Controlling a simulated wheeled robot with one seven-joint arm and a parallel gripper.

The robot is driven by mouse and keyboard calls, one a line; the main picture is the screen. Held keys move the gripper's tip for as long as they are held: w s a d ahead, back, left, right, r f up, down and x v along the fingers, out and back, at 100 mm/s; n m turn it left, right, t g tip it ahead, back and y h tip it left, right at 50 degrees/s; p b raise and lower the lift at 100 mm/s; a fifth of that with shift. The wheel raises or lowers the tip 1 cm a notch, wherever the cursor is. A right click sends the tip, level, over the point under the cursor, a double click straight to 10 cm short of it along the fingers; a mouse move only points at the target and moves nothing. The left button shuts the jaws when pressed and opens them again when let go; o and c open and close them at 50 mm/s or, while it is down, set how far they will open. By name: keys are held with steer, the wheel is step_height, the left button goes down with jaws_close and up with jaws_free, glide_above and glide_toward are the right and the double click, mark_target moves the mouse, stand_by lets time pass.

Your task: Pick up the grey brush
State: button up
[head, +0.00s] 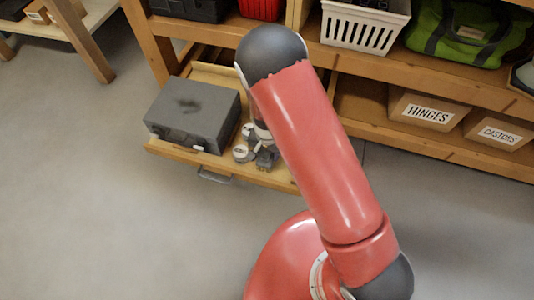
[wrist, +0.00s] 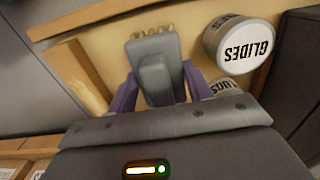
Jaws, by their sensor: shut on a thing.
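The grey brush (wrist: 154,75) is a blocky grey piece with pale tufts at its far end, in the upper middle of the wrist view. My gripper (wrist: 159,78) has its two purple fingers on either side of the brush and is shut on it. In the head view, a small grey piece that looks like the brush (head: 267,158) shows over the front of the open drawer (head: 235,173), beside my arm. My arm hides much of this area. I cannot tell whether the brush touches the drawer floor.
A large grey case (head: 193,113) fills the drawer's left side. A white tin marked GLIDES (wrist: 240,46) stands right of the brush, with another tin (wrist: 226,88) partly hidden nearby. Boxes marked HINGES (head: 428,112) and CASTORS (head: 498,133) sit on the lower shelf.

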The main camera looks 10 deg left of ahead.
step_height(320, 180, up, 19)
steer(key=p, duration=0.3)
steer(key=shift+r, duration=0.2)
